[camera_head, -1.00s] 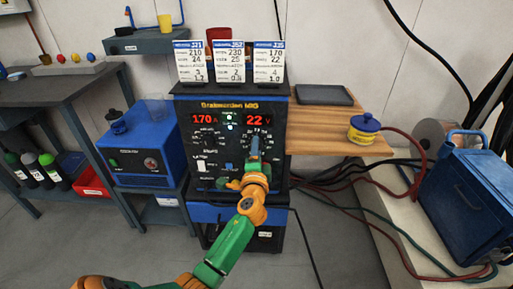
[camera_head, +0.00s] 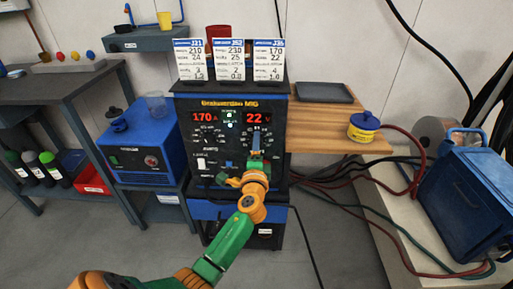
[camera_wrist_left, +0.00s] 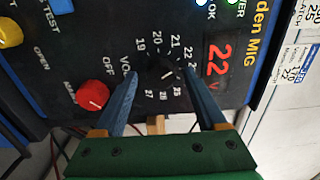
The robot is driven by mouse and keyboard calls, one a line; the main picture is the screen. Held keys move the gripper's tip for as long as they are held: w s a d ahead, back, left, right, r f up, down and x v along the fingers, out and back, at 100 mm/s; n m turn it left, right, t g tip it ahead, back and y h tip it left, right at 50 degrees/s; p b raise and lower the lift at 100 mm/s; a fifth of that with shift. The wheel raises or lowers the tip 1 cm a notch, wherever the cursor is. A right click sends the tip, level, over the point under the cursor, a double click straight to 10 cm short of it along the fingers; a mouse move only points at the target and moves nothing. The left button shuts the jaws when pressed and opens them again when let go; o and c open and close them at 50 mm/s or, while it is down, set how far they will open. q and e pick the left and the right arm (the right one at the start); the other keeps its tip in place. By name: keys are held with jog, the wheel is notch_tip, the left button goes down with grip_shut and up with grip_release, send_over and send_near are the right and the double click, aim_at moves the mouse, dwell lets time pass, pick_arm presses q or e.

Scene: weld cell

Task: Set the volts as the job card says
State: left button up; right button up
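The dark welder (camera_head: 184,145) stands in the middle of the head view, its red displays reading 170 A (camera_head: 205,118) and 22 V (camera_head: 256,118). In the left wrist view the volts dial has a small dark knob (camera_wrist_left: 166,69) ringed by numbers, and the volts display (camera_wrist_left: 217,62) reads 22. My left gripper (camera_head: 257,152) is at this dial. In the left wrist view its two blue fingers (camera_wrist_left: 160,76) stand apart on either side of the knob, with gaps visible. Three job cards stand on top: left (camera_head: 190,60), middle (camera_head: 230,60) and right (camera_head: 269,60); the right one shows 170 and 22. My right gripper is out of view.
A blue unit (camera_head: 140,150) stands left of the welder. A wooden shelf (camera_head: 330,135) with a dark tray (camera_head: 323,92) and a yellow-blue pot (camera_head: 363,127) is on the right. A red knob (camera_wrist_left: 92,95) sits near the left finger.

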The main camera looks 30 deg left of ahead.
pick_arm(q)
jog(key=v, duration=0.7)
dwell(0.4)
